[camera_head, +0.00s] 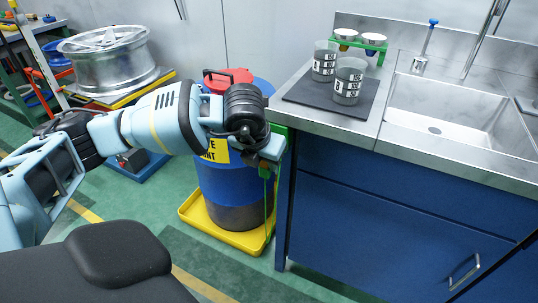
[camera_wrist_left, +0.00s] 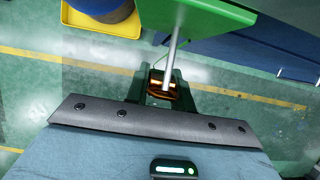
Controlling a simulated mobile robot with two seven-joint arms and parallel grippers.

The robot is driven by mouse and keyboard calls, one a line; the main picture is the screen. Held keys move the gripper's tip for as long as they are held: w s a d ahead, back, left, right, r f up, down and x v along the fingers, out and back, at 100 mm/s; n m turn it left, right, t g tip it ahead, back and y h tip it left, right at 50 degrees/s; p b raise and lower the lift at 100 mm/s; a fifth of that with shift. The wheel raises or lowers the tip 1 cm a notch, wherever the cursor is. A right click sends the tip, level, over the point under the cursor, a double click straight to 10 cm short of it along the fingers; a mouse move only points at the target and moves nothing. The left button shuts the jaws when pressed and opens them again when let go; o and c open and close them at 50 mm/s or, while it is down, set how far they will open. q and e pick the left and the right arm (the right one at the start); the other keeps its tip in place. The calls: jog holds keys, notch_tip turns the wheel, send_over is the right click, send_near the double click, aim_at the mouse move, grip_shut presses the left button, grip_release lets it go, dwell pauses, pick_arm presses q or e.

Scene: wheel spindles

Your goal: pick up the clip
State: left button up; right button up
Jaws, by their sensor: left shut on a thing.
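My left gripper (camera_head: 264,160) is beside the left end of the workbench, pointing down. It is shut on the clip, a small green piece (camera_head: 265,172) low at the fingertips in the head view. In the left wrist view my left gripper (camera_wrist_left: 162,92) shows past the grey wrist plate. The clip there is dark green with copper-coloured parts (camera_wrist_left: 156,83); the wrist partly hides it. A grey rod crosses in front of the clip, below a green panel (camera_wrist_left: 205,14). My right gripper is not in view.
A blue drum (camera_head: 222,188) stands in a yellow tray (camera_head: 190,212) just left of the gripper. The blue bench (camera_head: 375,215) with a steel top is close on the right. Two labelled beakers (camera_head: 347,82) stand on a dark mat. A metal wheel (camera_head: 105,62) lies at the back left.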

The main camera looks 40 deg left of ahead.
pick_arm(q)
jog(key=s+d+p, duration=0.1)
jog(key=s+d, duration=0.2)
jog(key=s, duration=1.2)
jog(key=shift+d+p, duration=0.3)
jog(key=shift+p, duration=0.05)
